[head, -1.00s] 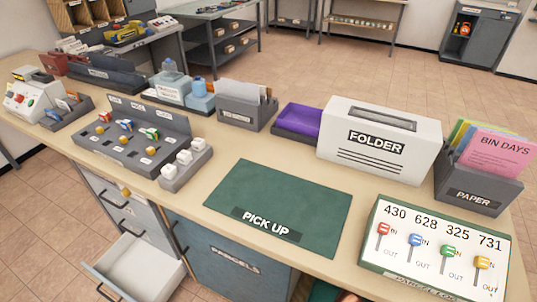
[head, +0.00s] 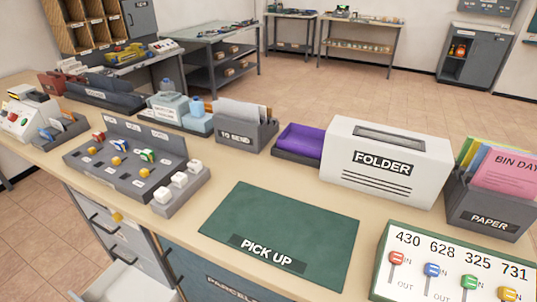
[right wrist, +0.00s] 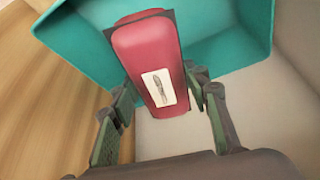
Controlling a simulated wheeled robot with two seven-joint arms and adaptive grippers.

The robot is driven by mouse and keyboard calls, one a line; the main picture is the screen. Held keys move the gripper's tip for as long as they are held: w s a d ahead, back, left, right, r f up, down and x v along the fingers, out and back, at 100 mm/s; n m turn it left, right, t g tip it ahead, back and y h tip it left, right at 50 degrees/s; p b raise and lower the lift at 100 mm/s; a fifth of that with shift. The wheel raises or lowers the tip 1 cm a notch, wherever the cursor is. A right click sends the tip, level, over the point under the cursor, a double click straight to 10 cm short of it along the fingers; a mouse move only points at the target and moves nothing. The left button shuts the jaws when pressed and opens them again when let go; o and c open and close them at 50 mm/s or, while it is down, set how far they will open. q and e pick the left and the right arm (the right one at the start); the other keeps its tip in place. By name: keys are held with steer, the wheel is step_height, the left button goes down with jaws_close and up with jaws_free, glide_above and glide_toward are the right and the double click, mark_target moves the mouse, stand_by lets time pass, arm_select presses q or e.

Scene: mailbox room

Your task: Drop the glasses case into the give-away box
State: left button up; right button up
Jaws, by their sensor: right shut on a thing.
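A red case (right wrist: 150,50) with rounded edges and a pale picture label, apparently the glasses case, shows in the right wrist view. My right gripper (right wrist: 157,92) is shut on it, one finger at each side. A teal open box (right wrist: 235,35), perhaps the give-away box, lies beyond the case in the same view; no label on it is legible. The case overlaps the box in the picture, and I cannot tell whether it is inside the rim. Neither gripper shows in the head view, and my left gripper is out of sight.
An open drawer (head: 120,283) juts out below. A wooden surface (right wrist: 50,110) lies left of the teal box.

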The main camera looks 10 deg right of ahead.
steer(key=o, duration=1.3)
steer(key=v, duration=1.2)
